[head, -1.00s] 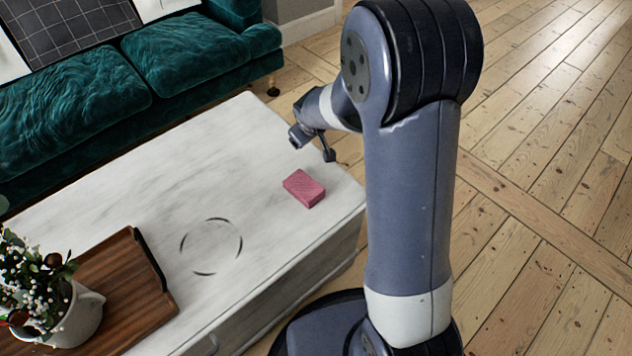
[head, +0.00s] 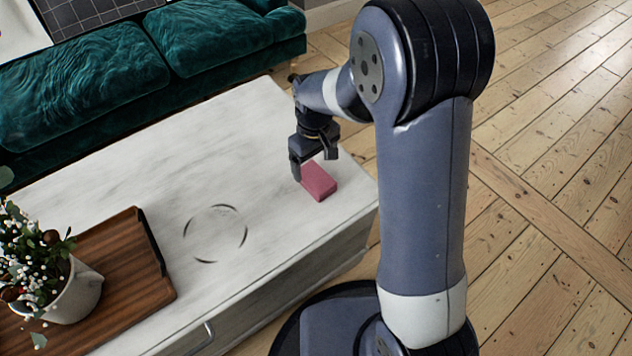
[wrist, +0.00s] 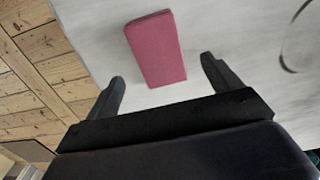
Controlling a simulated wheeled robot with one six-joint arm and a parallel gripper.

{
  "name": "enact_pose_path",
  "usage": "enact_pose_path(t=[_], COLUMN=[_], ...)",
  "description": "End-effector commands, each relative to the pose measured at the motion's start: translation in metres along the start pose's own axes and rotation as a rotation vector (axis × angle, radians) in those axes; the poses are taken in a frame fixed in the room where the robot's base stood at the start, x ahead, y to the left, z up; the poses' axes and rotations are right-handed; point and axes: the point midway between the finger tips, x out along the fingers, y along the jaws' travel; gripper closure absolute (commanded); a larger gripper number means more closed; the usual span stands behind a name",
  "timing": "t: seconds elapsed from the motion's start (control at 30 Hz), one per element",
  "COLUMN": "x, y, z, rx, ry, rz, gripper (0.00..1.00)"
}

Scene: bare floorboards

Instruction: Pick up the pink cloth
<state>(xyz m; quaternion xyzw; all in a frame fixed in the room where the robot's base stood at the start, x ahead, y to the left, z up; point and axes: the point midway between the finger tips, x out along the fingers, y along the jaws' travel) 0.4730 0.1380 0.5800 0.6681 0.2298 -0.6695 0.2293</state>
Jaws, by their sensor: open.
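The pink cloth (head: 319,181) is a folded, block-shaped piece lying on the white table near its right end. My gripper (head: 315,170) is just beyond it in the head view and partly covers its far end. In the wrist view the cloth (wrist: 156,49) lies ahead of my gripper (wrist: 163,80), roughly centred between the two fingers. The fingers are spread wide and empty. I cannot tell the exact height of the fingertips above the table.
The white table (head: 262,140) is bare around the cloth, with a dark ring mark. A wooden tray (head: 120,265) and a potted plant (head: 60,285) stand at the left. A green sofa (head: 90,80) is behind. Floorboards (head: 560,200) are clear at the right.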

Motion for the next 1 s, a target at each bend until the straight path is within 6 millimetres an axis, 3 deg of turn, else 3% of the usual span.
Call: enact_pose_path(t=[0.43,0.7,1.0], x=[0.054,0.056,0.055], y=[0.001,0.002,0.002], z=[0.002,0.001,0.001], rx=[0.001,0.001,0.001], ry=[-0.002,0.002,0.001], rz=[0.000,0.001,0.001], gripper=[0.15,0.15,0.39])
